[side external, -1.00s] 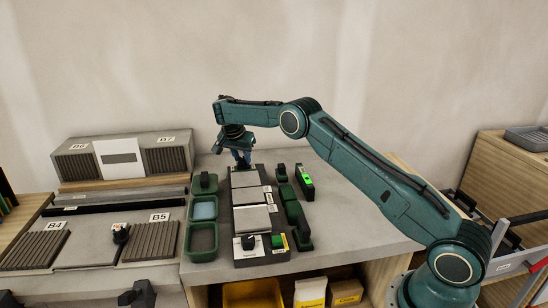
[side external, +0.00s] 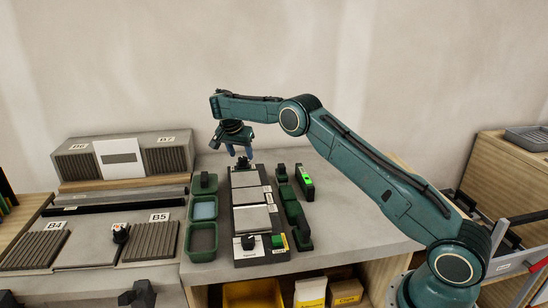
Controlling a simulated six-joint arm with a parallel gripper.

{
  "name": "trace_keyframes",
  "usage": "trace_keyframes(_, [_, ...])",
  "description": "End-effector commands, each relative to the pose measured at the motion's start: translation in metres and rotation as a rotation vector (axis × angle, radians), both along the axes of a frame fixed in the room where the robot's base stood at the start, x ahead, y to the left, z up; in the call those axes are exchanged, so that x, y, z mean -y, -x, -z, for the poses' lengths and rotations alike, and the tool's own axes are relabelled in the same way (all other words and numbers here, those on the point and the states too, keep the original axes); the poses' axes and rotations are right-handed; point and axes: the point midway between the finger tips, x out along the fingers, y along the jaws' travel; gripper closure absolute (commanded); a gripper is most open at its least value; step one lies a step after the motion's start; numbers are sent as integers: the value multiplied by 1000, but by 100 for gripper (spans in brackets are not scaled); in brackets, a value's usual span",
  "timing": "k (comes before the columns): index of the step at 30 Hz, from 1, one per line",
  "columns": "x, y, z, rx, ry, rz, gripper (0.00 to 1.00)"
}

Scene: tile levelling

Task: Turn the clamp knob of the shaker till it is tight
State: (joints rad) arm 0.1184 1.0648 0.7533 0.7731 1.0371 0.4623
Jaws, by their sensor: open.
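The shaker (side external: 237,214) is a long dark base with light grey plates on the work table. A small black knob (side external: 244,163) stands at its far end; it looks like the clamp knob, but its tightness cannot be told. My gripper (side external: 240,152) is open, with blue fingers pointing down just above this far knob. The fingers look empty and clear of it, though the gap is small in this view. Another black knob (side external: 248,242) sits on a white labelled panel at the near end, beside a green button (side external: 278,241).
Green trays (side external: 203,238) line the shaker's left side. Dark green blocks (side external: 292,211) and a device with a bright green display (side external: 306,178) stand on its right. Grooved racks (side external: 150,241) lie further left. The table's right part (side external: 350,225) is clear.

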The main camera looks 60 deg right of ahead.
Motion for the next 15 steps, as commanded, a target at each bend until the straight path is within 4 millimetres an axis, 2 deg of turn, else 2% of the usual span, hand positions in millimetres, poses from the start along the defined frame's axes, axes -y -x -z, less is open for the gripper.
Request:
trace_keyframes(6, [-12,3,-29,4,-1,0,50])
trace_keyframes(15, [-16,4,-43,1,3,1,50])
